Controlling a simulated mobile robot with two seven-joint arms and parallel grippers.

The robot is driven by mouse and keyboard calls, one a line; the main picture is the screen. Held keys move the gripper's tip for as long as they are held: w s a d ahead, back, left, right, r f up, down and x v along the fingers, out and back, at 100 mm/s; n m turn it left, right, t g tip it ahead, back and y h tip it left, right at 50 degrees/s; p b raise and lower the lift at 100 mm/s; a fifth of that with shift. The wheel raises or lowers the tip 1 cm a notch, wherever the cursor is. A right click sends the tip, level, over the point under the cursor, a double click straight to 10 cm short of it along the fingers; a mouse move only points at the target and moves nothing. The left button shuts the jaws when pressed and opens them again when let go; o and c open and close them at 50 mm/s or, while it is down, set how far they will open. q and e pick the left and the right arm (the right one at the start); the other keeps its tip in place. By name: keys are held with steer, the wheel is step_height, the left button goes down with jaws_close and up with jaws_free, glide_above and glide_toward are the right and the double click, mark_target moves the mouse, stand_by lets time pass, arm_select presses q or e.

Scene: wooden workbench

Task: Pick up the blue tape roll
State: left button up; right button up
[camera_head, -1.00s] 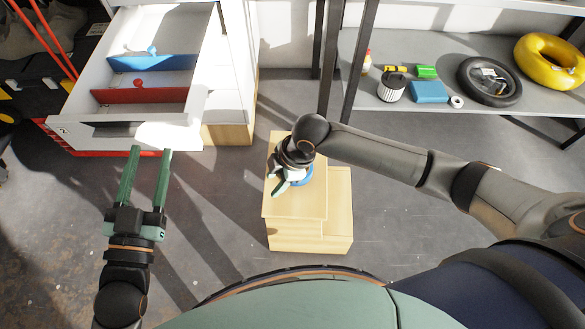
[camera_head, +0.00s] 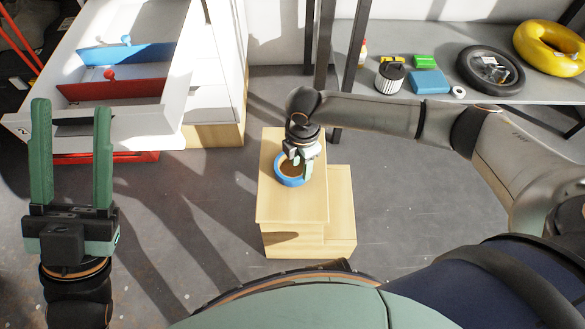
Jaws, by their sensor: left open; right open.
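The blue tape roll (camera_head: 290,181) lies flat on top of the small wooden step stool (camera_head: 275,209). My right gripper (camera_head: 302,171) is open and points down at the right part of the roll. Its fingers overlap the roll's right rim in the picture; I cannot tell whether they touch it. The far right part of the roll is hidden by the gripper. My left gripper (camera_head: 72,150) is open and empty, raised at the left in front of the drawer unit.
A white drawer (camera_head: 150,122) with red and blue dividers stands open at the left. A grey shelf (camera_head: 400,112) at the right holds a yellow ring (camera_head: 550,48), a black tyre (camera_head: 490,72), a blue box (camera_head: 430,82) and small items. Grey floor surrounds the stool.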

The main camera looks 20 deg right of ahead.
mark_target(301, 176)
step_height(301, 176, down, 2)
steer(key=shift+f, duration=0.2)
steer(key=f+b, duration=0.2)
steer(key=f, duration=0.1)
steer(key=f+b, duration=0.1)
steer(key=f, duration=0.1)
steer(key=shift+w+d, duration=0.25)
steer(key=shift+w, duration=0.1)
arm_select(q)
step_height(301, 176, down, 4)
steer(key=shift+w+d+r+n, duration=0.1)
steer(key=shift+d+n, duration=0.05)
steer(key=shift+n, duration=0.25)
arm_select(e)
steer(key=shift+c, duration=0.3)
jaws_close()
steer(key=shift+r, duration=0.1)
